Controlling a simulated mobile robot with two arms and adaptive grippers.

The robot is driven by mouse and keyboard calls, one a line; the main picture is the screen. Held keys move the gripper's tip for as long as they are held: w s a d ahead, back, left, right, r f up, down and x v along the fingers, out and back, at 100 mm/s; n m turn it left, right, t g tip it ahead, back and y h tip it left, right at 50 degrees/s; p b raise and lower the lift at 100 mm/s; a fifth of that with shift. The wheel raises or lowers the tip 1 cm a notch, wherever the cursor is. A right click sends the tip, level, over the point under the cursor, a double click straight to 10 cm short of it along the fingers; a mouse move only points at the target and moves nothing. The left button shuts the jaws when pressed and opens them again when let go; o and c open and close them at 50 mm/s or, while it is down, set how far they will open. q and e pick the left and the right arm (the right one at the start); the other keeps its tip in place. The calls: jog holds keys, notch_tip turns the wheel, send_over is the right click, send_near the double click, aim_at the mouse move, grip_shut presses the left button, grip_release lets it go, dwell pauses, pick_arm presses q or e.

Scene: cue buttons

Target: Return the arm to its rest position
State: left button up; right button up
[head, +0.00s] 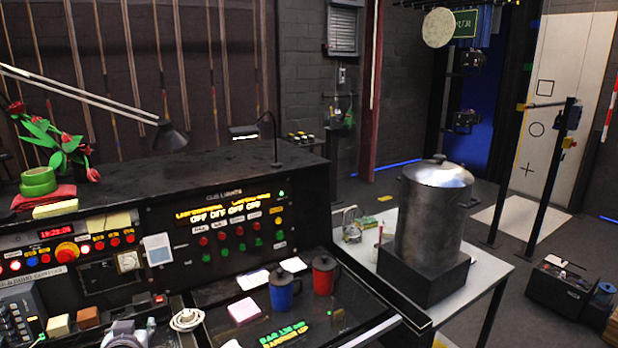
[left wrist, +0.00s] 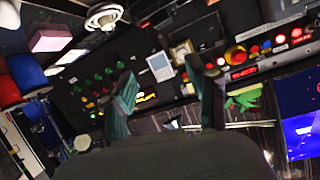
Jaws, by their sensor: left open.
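My left gripper (left wrist: 168,92) shows in the left wrist view with its two fingers spread apart and nothing between them. Beyond the fingers is the black cue-light panel (head: 165,215), which also shows tilted in the left wrist view (left wrist: 85,105). The panel carries rows of red buttons (head: 221,236) and green buttons (head: 223,252), and its amber display reads OFF several times. The fingers appear apart from the panel. No arm is clearly seen in the head view, and my right gripper is in neither view.
A large metal pot (head: 433,215) stands on a black box at right. A desk lamp (head: 171,137) overhangs the console. Open floor lies beyond.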

pick_arm(q)
jog(key=s+d+f+m+g+h, duration=0.25)
jog(key=s+d+f, duration=0.25)
jog(key=s, duration=0.6)
jog(key=s+d+f+m+g+h, duration=0.1)
jog(key=s+d+f+g, duration=0.2)
jog(key=s+d+f, duration=0.5)
jog(key=s+d+f+m+g+h, duration=0.2)
jog(key=s+d+g, duration=0.1)
jog(key=s, duration=1)
notch_tip(320, 180, down, 30)
jog(key=g+b, duration=0.1)
jog(key=b, duration=0.4)
jog(key=s+a+f+g+b, duration=0.1)
jog(key=s+f+b, duration=0.1)
jog(key=s+f, duration=0.7)
jog(key=s+a+f+b, duration=0.2)
jog(key=s+f+b, duration=0.1)
jog(key=s+f, duration=0.6)
notch_tip(320, 180, down, 5)
jog(key=shift+r+g, duration=0.2)
jog(key=shift+g, duration=0.15)
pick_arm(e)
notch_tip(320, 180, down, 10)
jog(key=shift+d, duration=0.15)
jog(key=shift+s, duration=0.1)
